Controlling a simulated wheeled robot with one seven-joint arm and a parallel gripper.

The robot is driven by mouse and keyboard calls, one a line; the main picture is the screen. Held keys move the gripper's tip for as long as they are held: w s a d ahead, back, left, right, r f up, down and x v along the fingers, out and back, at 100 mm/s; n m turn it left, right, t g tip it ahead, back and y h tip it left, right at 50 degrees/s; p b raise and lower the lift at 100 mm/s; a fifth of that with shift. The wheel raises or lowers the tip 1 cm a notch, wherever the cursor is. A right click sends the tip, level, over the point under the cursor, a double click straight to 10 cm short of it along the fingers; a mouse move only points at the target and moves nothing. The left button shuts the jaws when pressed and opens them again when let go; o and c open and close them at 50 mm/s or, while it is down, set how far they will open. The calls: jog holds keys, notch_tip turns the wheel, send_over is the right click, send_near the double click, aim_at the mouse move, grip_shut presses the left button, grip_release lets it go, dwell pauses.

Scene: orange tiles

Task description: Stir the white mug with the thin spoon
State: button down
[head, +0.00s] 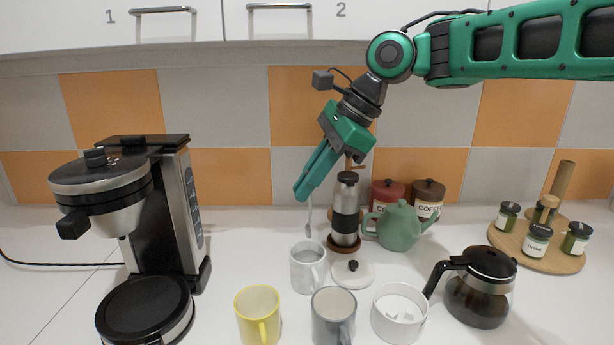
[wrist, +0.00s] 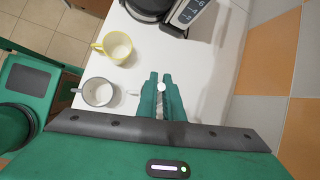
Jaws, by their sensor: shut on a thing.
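The thin spoon (head: 309,217) hangs down from the tips of my gripper (head: 302,192), which is shut on it. In the wrist view, the gripper (wrist: 161,88) has the spoon's pale end (wrist: 161,86) between its fingers. The white mug (head: 308,268) stands upright on the counter below the spoon. The spoon's bowl is above the mug's rim in the head picture and appears apart from it; the exact depth offset is hard to tell. In the wrist view, the mug is mostly hidden behind the fingers.
A yellow mug (head: 258,316), a grey mug (head: 333,318) and a white bowl (head: 398,317) with pale cubes stand in front. A steel grinder (head: 345,215), a round lid (head: 352,274) and a green teapot (head: 399,228) are close by. A coffee machine (head: 170,205) stands left, a glass pot (head: 478,290) right.

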aim_at(307, 234)
notch_tip(307, 234, down, 12)
jog(key=w, duration=0.1)
jog(key=shift+w, duration=0.3)
dwell(1.1)
jog(key=shift+f, duration=0.1)
jog(key=shift+w, duration=0.1)
